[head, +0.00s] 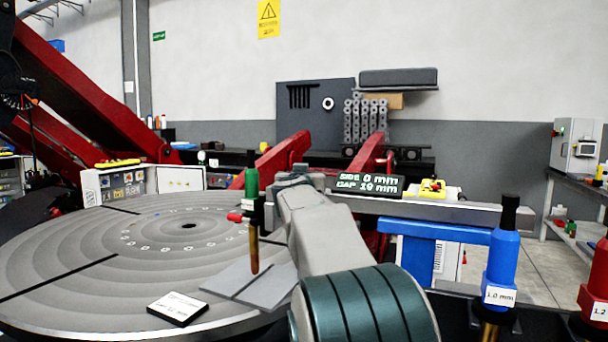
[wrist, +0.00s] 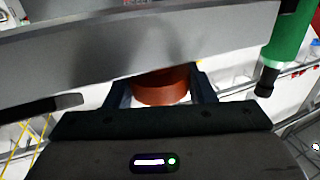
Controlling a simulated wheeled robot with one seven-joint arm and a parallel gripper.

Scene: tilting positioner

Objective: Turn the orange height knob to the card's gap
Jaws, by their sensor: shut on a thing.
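In the wrist view the orange knob (wrist: 160,88) sits between the two dark fingers of my gripper (wrist: 163,92), which is shut on it. A grey bar covers the upper part of that view and hides some of the knob. In the head view my grey arm hides the knob and the gripper. The readout (head: 370,184) shows SIDE 0 mm and GAP 18 mm. The card (head: 177,308) lies on the round table (head: 60,270); its small print is too blurred to read surely.
A green torch (head: 251,180) with a copper tip stands over two grey plates (head: 262,287) on the table. A blue torch (head: 502,255) marked 1.0 mm and a red torch (head: 597,280) marked 1.2 stand at the right. The green torch also shows close by at the wrist view's right (wrist: 288,45).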

